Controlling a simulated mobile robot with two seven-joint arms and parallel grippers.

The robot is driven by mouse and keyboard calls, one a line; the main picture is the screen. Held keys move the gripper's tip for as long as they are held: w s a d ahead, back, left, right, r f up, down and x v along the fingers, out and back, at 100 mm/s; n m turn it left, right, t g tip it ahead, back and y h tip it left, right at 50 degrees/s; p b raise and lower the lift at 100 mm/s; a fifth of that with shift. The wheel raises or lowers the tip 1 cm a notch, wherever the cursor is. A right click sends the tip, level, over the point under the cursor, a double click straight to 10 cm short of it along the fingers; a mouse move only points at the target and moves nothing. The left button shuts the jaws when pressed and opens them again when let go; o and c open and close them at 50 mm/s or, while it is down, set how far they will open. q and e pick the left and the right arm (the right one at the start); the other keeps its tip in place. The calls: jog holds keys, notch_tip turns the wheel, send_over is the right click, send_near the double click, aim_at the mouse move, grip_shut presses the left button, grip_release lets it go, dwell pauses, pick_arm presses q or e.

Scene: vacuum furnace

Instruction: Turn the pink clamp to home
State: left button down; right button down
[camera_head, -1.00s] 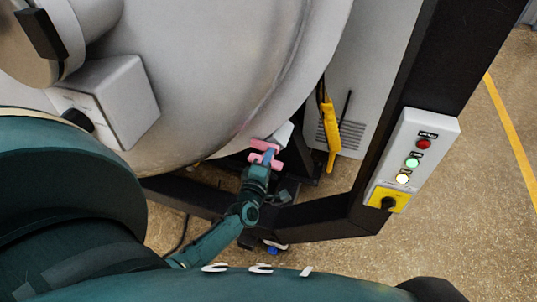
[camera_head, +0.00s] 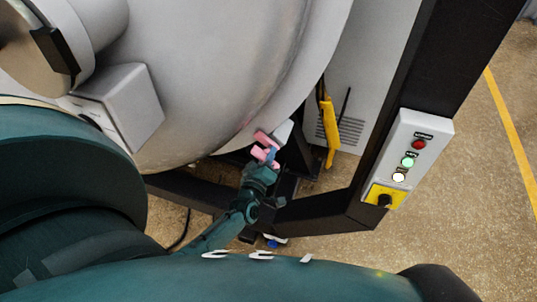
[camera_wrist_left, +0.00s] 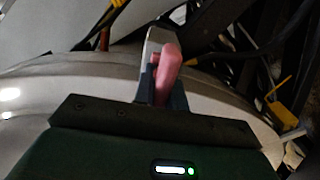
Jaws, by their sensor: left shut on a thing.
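The pink clamp (camera_head: 266,140) sits at the lower right rim of the big grey furnace vessel (camera_head: 215,75), beside a pale bracket. My left gripper (camera_head: 268,158) reaches it from below and is shut on it. In the left wrist view the pink clamp (camera_wrist_left: 167,72) stands between the dark fingers of my left gripper (camera_wrist_left: 162,88), with the pale metal bracket (camera_wrist_left: 156,42) behind it. The fingers hide part of the clamp. My right gripper is not in view.
A control box (camera_head: 409,160) with red, green and white buttons and a yellow-backed knob is on the black frame post at right. A yellow handle (camera_head: 329,130) hangs right of the clamp. A black frame beam (camera_head: 320,214) runs below. A grey box (camera_head: 125,105) stands left.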

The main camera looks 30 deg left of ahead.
pick_arm(q)
jog(key=shift+a, duration=0.1)
dwell(0.3)
jog(key=c, duration=1.4)
grip_release()
jog(key=shift+c, duration=0.2)
jog(key=v, duration=1.3)
jog(key=shift+p, duration=0.3)
jog(key=shift+s, duration=0.1)
